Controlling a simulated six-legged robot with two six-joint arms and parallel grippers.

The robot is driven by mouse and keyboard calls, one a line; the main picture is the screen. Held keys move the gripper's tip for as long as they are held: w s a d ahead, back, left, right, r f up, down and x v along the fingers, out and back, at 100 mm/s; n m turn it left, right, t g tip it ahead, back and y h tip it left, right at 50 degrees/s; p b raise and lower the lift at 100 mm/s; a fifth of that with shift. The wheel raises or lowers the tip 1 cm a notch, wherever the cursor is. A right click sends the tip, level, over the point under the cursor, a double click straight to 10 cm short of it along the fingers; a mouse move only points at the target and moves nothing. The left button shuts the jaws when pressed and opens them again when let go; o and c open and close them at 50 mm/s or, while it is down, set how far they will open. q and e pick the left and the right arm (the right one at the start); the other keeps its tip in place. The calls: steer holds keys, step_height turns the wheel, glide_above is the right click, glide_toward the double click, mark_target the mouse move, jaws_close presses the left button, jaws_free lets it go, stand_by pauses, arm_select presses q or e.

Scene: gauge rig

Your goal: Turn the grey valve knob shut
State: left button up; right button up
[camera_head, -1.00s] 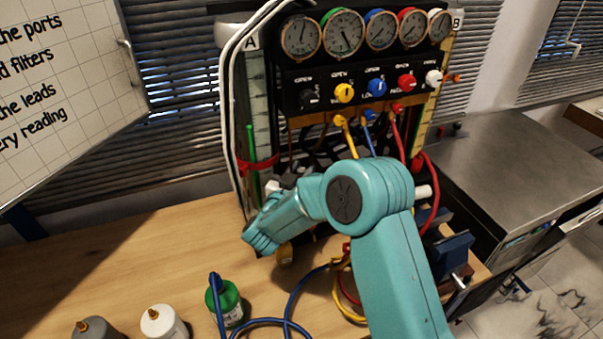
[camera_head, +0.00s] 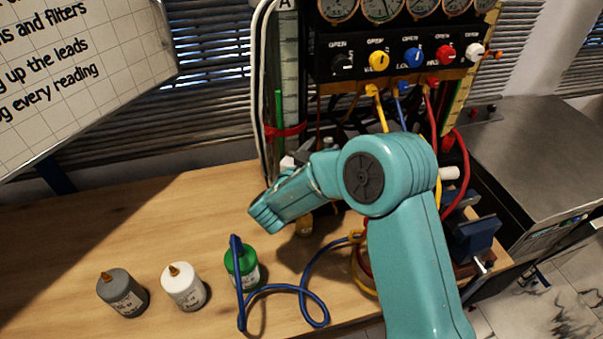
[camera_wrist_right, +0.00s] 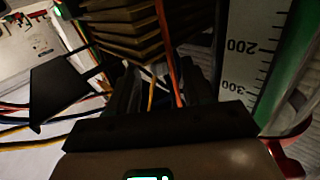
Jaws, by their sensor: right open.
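The valve panel (camera_head: 395,70) carries a row of knobs. The leftmost knob (camera_head: 343,62) is dark, black or dark grey; I cannot tell which. It sits under an "OPEN" label, and nothing touches it. The other knobs are yellow (camera_head: 379,61), blue, red and white. My right arm stands in front of the rig, below the knobs, with its wrist bent to the left. My left gripper is out of view.
A grey bottle (camera_head: 122,294), a white bottle (camera_head: 184,288) and a green bottle (camera_head: 241,268) stand on the wooden bench (camera_head: 150,225). A blue hose (camera_head: 318,310) loops beside them. A numbered scale (camera_wrist_right: 252,50) is close in the wrist view. The left bench is clear.

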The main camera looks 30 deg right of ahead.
steer(key=b+v, duration=0.2)
steer(key=v, duration=1)
steer(key=shift+s+a, duration=0.15)
steer(key=shift+a, duration=0.2)
steer(key=shift+s+f, duration=0.1)
